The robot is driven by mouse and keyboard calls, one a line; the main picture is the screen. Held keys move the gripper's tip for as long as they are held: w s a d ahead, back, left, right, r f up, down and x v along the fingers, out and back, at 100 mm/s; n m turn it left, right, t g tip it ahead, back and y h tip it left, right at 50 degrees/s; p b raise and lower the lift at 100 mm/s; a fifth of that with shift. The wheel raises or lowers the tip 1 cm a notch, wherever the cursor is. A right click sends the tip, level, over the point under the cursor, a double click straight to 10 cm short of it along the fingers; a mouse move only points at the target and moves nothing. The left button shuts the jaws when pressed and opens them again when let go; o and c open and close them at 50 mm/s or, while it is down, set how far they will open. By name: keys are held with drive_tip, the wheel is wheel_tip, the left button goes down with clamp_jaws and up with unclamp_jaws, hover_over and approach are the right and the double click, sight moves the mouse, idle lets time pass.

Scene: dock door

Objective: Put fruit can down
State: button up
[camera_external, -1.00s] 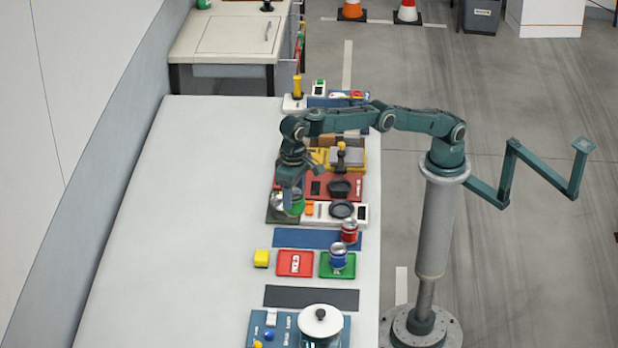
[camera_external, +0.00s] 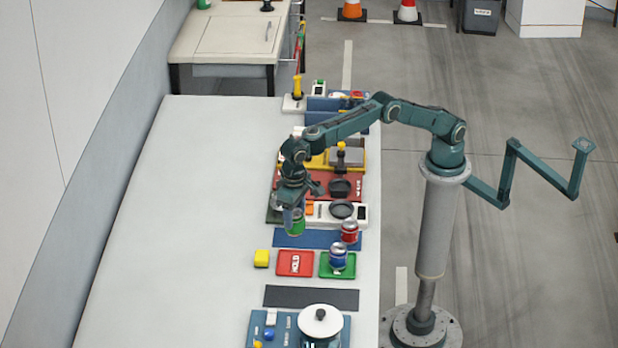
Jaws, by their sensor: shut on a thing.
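A green can (camera_external: 295,226) hangs in my gripper (camera_external: 294,211), which points down and is shut on it. I take it to be the fruit can; its label is too small to read. The can shows over the far left end of the blue mat (camera_external: 345,239). I cannot tell whether it touches the mat or hangs just above it. The fingers hide its upper part.
A red can (camera_external: 349,231) stands close on the right. The white table (camera_external: 180,230) is clear on the left.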

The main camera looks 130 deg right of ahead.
drive_tip(key=shift+f, duration=6.05)
drive_tip(key=o, duration=1.1)
drive_tip(key=shift+f, duration=0.1)
drive_tip(key=shift+o, duration=0.3)
wheel_tip(320, 180, up, 12)
drive_tip(key=shift+f, duration=0.2)
drive_tip(key=shift+r, duration=0.35)
